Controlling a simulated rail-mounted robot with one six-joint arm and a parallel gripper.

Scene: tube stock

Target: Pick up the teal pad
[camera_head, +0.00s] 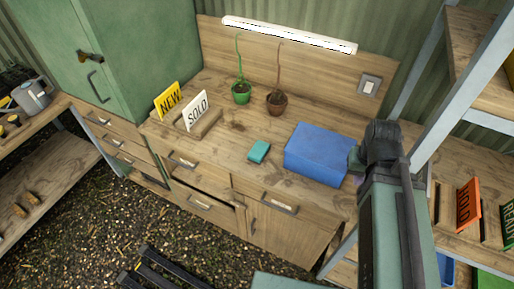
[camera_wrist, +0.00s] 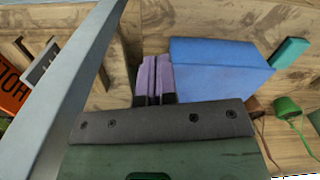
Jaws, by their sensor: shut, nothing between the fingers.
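The teal pad (camera_head: 259,151) is a small flat block lying on the wooden worktop, just left of the blue box in the head view. It also shows in the wrist view (camera_wrist: 289,52), at the upper right beyond the blue box. My gripper (camera_wrist: 153,75) shows its purple fingers shut together with nothing between them. It is on the far side of the blue box from the pad, close to the box's side. I cannot tell whether it touches the box. In the head view my arm hides most of the gripper.
The blue box (camera_head: 322,153) stands between my gripper and the pad. NEW (camera_head: 170,99) and SOLD (camera_head: 196,110) signs stand left. A grey shelf post (camera_wrist: 80,75) is close beside my gripper.

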